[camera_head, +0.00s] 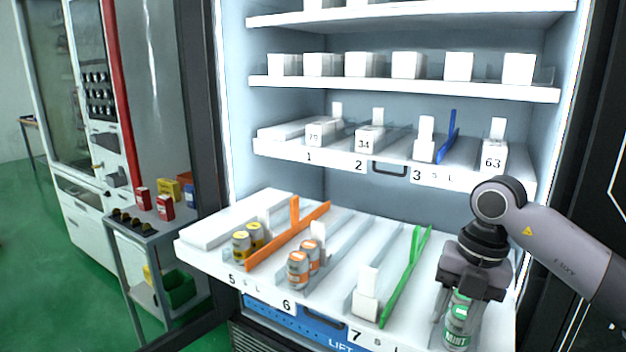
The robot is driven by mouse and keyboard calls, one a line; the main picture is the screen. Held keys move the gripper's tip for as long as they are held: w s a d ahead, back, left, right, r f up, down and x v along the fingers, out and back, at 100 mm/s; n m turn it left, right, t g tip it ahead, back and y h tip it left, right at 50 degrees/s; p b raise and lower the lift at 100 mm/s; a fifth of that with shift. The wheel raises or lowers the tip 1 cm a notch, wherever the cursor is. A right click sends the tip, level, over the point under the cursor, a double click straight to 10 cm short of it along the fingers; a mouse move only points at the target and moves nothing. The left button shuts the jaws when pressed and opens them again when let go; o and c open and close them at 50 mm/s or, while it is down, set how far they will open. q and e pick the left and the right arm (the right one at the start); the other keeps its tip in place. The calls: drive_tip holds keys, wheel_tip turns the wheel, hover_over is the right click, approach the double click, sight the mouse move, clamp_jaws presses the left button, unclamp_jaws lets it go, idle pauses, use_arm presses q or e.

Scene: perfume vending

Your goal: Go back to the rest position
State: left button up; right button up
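My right gripper (460,325) reaches in from the right and points down over the right end of the pulled-out lower shelf (215,228). Its fingers are on either side of a green and grey can marked MINT (458,318). I cannot tell whether they touch the can or stand slightly apart from it. The bottom of the can is near the shelf's front edge, and its contact with the shelf is unclear. My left gripper is not in view.
Yellow-topped cans (248,240) and orange cans (301,266) stand in lanes, with an orange divider (290,236) and a green divider (405,275). The numbered shelf (400,172) is above. A grey cart (150,232) stands left, with open green floor (60,290).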

drive_tip(key=s+a+f+y, duration=0.1)
drive_tip(key=s+a+y, duration=0.3)
drive_tip(key=a+y, duration=0.55)
drive_tip(key=s+a+f+y, duration=0.1)
drive_tip(key=s+a+y, duration=0.3)
drive_tip(key=a+y, duration=0.55)
drive_tip(key=w+d+f+m+t+h, duration=0.1)
drive_tip(key=d+f+m+t+h, duration=0.35)
drive_tip(key=m+t, duration=0.5)
drive_tip(key=w+d+f+m+t+h, duration=0.2)
drive_tip(key=d+f+m+t+h, duration=0.3)
drive_tip(key=m+t, duration=0.45)
drive_tip(key=s+d+f+m+g+h, duration=0.4)
drive_tip(key=s+f, duration=0.3)
drive_tip(key=f, duration=0.2)
drive_tip(key=s+d+f+m+g+h, duration=0.3)
drive_tip(key=s+f+m+g+h, duration=0.1)
drive_tip(key=s+f, duration=0.3)
wheel_tip(320, 180, down, 2)
drive_tip(key=shift+s+d+f+m+h, duration=0.1)
drive_tip(key=shift+s+d+m+h, duration=0.3)
drive_tip(key=shift+m, duration=0.3)
